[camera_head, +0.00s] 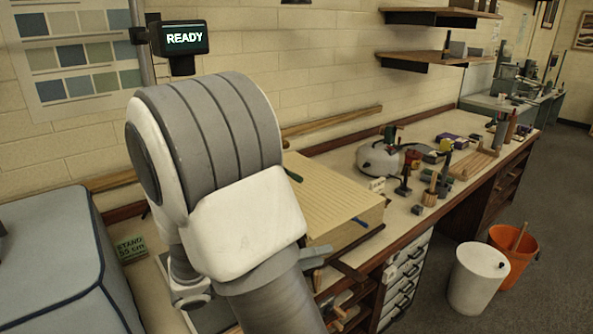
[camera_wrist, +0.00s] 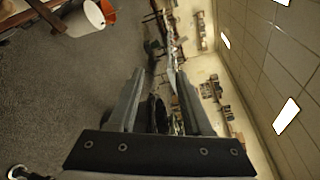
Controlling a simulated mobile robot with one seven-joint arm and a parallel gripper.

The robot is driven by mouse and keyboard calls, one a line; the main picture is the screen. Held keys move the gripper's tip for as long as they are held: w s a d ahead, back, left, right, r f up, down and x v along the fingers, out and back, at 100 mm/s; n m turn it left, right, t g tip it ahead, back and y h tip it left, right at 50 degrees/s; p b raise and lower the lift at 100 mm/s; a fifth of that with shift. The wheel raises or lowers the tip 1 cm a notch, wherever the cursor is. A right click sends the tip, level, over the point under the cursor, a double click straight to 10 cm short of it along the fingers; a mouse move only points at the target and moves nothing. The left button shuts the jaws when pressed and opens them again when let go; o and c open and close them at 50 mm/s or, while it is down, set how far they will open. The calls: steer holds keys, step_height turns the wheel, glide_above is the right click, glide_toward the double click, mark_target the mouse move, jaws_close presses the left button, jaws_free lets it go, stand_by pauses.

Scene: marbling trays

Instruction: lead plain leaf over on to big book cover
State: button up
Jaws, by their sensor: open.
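My gripper (camera_wrist: 161,74) shows in the wrist view with its two fingers apart. No object shows held between them, and they point out across the room. In the head view my arm fills the middle and hides part of the bench. I cannot make out a plain leaf or a big book cover for certain in either view. A thick cream stack or block with a lined top (camera_head: 325,191) lies on the bench just right of my arm; I cannot tell whether it is made of leaves.
A long wooden bench (camera_head: 408,217) runs along the brick wall, with tools and a white round device (camera_head: 380,159) on it. A large blue-grey padded case (camera_head: 45,255) is at left. White (camera_head: 474,282) and orange (camera_head: 521,262) bins stand on open floor at right.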

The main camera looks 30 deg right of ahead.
mark_target(295, 179)
steer(key=w+a+r+n+t+p, duration=0.55)
steer(key=w+a+n+t, duration=0.3)
steer(key=n+t, duration=0.3)
steer(key=shift+n+h, duration=0.3)
steer(key=shift+n, duration=0.25)
steer(key=shift+p+x, duration=0.5)
steer(key=shift+x, duration=8.5)
steer(key=shift+w+f, duration=0.1)
steer(key=shift+w, duration=0.05)
jaws_close()
